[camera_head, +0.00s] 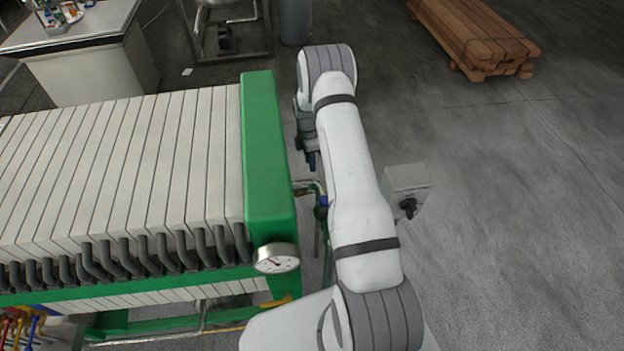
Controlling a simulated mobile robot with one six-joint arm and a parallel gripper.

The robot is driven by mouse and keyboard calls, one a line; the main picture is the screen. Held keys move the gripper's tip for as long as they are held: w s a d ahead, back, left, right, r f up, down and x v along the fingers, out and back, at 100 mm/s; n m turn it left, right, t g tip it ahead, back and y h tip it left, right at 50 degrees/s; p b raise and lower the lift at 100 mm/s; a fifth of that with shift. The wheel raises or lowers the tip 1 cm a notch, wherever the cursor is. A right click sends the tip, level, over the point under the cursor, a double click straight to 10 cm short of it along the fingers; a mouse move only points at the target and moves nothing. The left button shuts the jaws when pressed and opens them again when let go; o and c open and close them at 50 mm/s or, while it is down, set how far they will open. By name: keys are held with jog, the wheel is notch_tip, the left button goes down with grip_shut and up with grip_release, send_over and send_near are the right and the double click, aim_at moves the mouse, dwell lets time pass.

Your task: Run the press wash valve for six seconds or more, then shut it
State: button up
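The press is a long stack of pale plates (150,165) with a green end frame (265,150). A pipe (308,186) comes out of the right side of the green frame. A small blue part (323,202), possibly the wash valve's handle, shows at the pipe beside my arm. My arm covers part of it, so its position cannot be read. My gripper (312,160) points downward between the green frame and my arm, above and slightly left of the blue part. It looks apart from it. Its fingers are small and dark, and their opening cannot be made out.
A round pressure gauge (277,258) is on the green frame's near end. A grey box with a black knob (407,188) stands right of my arm. Dark curved hoses (165,252) line the press's near side. Stacked timber (475,40) lies at the back right. The right floor is clear.

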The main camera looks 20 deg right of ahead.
jog(key=f, duration=0.2)
jog(key=s+f+p, duration=0.1)
jog(key=f, duration=0.2)
jog(key=f+p, duration=0.1)
jog(key=f, duration=0.2)
jog(key=shift+s+f, duration=0.1)
jog(key=shift+s, duration=0.2)
jog(key=shift+c, duration=0.4)
grip_shut()
